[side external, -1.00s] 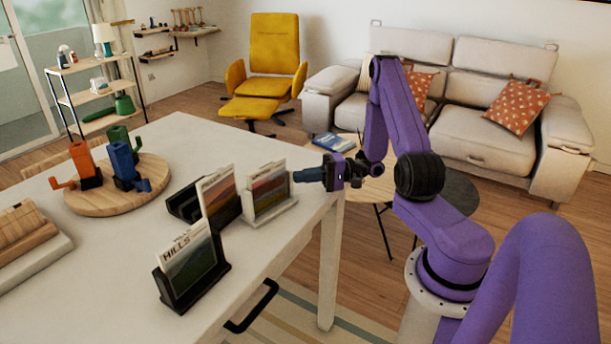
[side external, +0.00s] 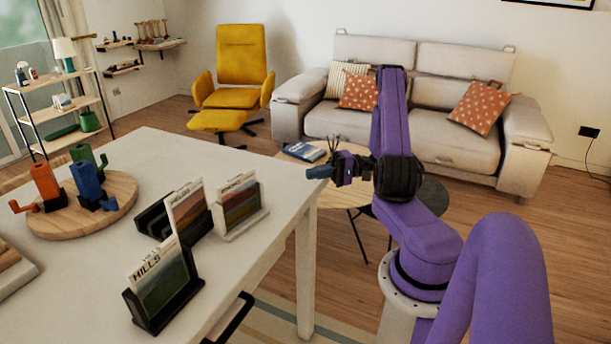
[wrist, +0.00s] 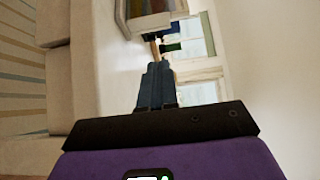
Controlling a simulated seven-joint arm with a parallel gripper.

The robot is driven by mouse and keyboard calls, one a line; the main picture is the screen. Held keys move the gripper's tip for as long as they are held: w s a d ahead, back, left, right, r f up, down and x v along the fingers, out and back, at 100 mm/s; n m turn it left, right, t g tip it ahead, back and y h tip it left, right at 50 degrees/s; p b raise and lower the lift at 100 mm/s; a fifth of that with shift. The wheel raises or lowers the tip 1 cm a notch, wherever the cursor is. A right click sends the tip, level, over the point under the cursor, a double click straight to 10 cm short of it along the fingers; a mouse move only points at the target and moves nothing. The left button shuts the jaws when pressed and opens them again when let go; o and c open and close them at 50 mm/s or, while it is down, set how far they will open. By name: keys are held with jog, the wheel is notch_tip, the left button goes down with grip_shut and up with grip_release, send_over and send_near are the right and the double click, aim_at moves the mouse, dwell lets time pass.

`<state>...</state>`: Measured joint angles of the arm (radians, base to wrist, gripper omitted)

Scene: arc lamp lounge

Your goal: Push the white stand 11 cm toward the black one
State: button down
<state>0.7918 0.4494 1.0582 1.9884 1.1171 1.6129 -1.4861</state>
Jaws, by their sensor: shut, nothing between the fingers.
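The white stand (side external: 243,225) stands upright near the table's right edge, holding a photo card. Another black stand (side external: 165,311), with a HILLS card, is nearer the camera. My gripper (side external: 312,172) is shut and empty, with blue-grey fingers pointing left. It is right of the white stand and apart from it. In the wrist view my shut fingers (wrist: 157,82) point toward a framed card in a pale stand (wrist: 128,18), partly cut off at the top.
A round wooden board (side external: 115,217) with orange, blue and green objects sits at the table's left. A coffee table with a book (side external: 303,151) and a sofa (side external: 440,125) are beyond. The white table's (side external: 235,275) right front is clear.

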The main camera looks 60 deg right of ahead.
jog(key=c, duration=1.1)
grip_release()
jog(key=shift+r, duration=0.15)
jog(key=o, duration=0.4)
notch_tip(320, 180, up, 24)
jog(key=shift+r, duration=0.25)
jog(key=w+a+f+n+g+h, duration=0.2)
jog(key=w+a+n+g, duration=0.1)
jog(key=a+n+g, duration=0.35)
jog(key=w+a+f+n+g+h, duration=0.1)
jog(key=w+a+f+n+g, duration=0.1)
jog(key=a+n+g, duration=0.45)
jog(key=w+a+r+n+h, duration=0.3)
jog(key=w+a+n+h, duration=0.4)
jog(key=n+h, duration=0.4)
jog(key=shift+n+y, duration=0.3)
jog(key=shift+y, duration=0.3)
jog(key=shift+w+f, duration=0.15)
jog(key=shift+f, duration=2.05)
jog(key=shift+f, duration=0.15)
